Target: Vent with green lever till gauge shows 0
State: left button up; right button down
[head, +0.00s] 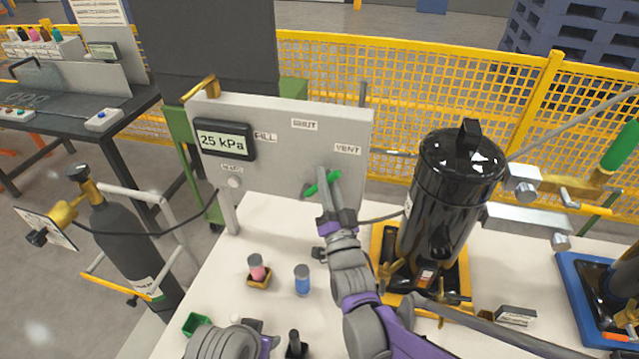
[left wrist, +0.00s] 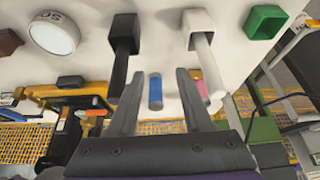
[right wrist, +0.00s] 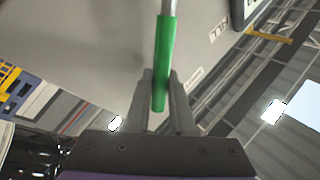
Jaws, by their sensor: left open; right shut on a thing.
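The green lever (head: 322,182) is on the grey panel (head: 270,178), between the FILL, SHUT and VENT labels. It slants, its upper right end toward the VENT label (head: 347,149). My right gripper (head: 328,186) is shut on the green lever, which also shows between its fingers in the right wrist view (right wrist: 163,70). The gauge (head: 224,139) at the panel's upper left reads 25 kPa. My left gripper (left wrist: 156,95) is open and empty, low over the front of the table; in the head view only part of my left arm shows.
A black compressor (head: 448,200) stands on a yellow base right of my right arm. A dark gas cylinder (head: 130,235) stands at the left.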

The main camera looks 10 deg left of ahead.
jog(key=shift+d+f+m+t+h+b, duration=0.25)
jog(key=shift+m+t+h+b, duration=0.1)
jog(key=shift+m, duration=0.25)
jog(key=shift+d+f+m+t+h+b, duration=0.25)
jog(key=shift+m+b, duration=0.1)
jog(key=shift+m, duration=0.25)
jog(key=c, duration=1)
grip_release()
jog(key=shift+c, duration=0.2)
jog(key=shift+s, duration=0.1)
jog(key=b+v, duration=0.2)
jog(key=v, duration=0.8)
jog(key=shift+s+d+f, duration=0.15)
jog(key=shift+s+f, duration=0.05)
jog(key=shift+s, duration=0.05)
